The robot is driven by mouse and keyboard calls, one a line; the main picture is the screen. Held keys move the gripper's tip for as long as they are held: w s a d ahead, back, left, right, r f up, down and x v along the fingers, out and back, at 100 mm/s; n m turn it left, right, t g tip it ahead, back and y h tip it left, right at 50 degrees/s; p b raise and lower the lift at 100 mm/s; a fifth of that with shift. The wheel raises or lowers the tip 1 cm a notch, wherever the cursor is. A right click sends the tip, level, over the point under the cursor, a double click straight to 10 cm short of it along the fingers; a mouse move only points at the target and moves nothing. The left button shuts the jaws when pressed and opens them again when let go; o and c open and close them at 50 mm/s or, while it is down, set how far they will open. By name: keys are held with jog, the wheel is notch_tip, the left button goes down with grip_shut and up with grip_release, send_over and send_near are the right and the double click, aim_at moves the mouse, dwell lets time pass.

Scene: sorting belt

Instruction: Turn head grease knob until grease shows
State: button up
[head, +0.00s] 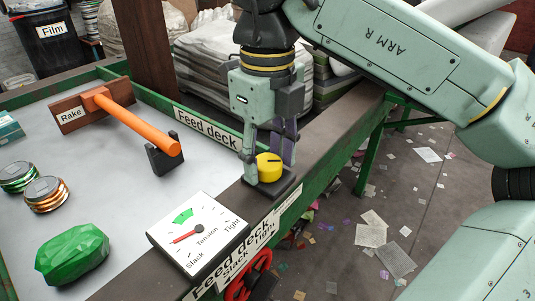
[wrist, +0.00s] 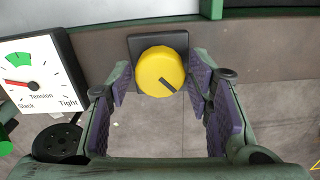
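A yellow round knob (head: 269,167) with a dark pointer line sits on a black square base (head: 262,190) at the deck's front rail. It also shows in the wrist view (wrist: 158,66), its line pointing to the lower right. My gripper (head: 267,150) points down over the knob, its purple-padded fingers open on either side, with gaps visible in the wrist view. A white gauge (head: 196,236) beside the knob is marked Tension, Slack and Tight. Its red needle lies toward Slack, off the green band. No word about grease is legible; the rail label reads Feed deck, Slack, Tight.
A red handwheel (head: 247,277) hangs below the rail near the gauge. An orange-handled rake (head: 138,122) rests on a black holder (head: 165,155). A green lump (head: 72,253) and wire coils (head: 46,194) lie on the deck. Paper scraps litter the floor at right.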

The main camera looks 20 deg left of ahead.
jog(key=c, duration=0.8)
jog(key=shift+m, duration=0.4)
jog(key=m, duration=0.3)
jog(key=shift+b, duration=0.3)
jog(key=shift+m, duration=1.5)
jog(key=o, duration=1.2)
jog(key=shift+c, duration=0.2)
